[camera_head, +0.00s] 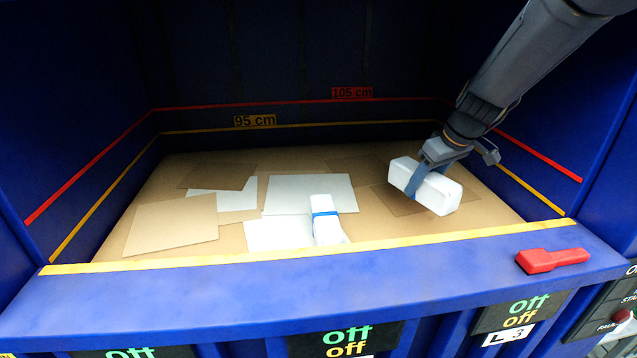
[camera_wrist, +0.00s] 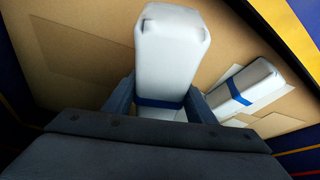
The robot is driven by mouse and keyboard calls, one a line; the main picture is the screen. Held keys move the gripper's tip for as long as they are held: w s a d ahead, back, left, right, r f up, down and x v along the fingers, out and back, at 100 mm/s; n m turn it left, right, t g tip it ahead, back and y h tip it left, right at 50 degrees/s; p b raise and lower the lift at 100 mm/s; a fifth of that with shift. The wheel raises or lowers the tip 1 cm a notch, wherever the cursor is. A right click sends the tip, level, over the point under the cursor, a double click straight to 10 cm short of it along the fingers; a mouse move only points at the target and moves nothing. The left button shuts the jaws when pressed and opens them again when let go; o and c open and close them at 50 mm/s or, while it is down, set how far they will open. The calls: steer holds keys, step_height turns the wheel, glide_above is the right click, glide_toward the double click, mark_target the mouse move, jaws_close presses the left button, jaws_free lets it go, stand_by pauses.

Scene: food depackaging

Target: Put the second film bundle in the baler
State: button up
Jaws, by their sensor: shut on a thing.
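A white film bundle with a blue band (camera_head: 439,192) is held in my gripper (camera_head: 427,168) at the right side of the baler chamber. In the wrist view the same bundle (camera_wrist: 172,50) stands between my two fingers, which are shut on it around the blue band. It is over the cardboard-covered floor; I cannot tell whether it touches it. Another white film bundle with a blue band (camera_head: 324,219) lies in the baler near the front middle. It also shows at the right of the wrist view (camera_wrist: 246,90). The baler (camera_head: 250,290) is blue and open at the front.
Flat cardboard and pale sheets (camera_head: 308,192) cover the chamber floor. Red and yellow height lines (camera_head: 285,127) run along the walls. The front sill has a yellow edge (camera_head: 310,252), and a red handle (camera_head: 552,260) lies on its right part. The side walls are close on the right.

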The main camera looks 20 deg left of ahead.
mark_target(442, 181)
steer(key=shift+w, duration=0.3)
step_height(442, 181, down, 10)
steer(key=shift+p, duration=1.15)
steer(key=shift+f, duration=0.15)
steer(key=o, duration=1.1)
steer(key=shift+s, duration=0.1)
steer(key=shift+r, duration=0.3)
steer(key=b+v, duration=0.3)
steer(key=v, duration=0.8)
steer(key=shift+s+d+r, duration=0.1)
steer(key=shift+r, duration=0.2)
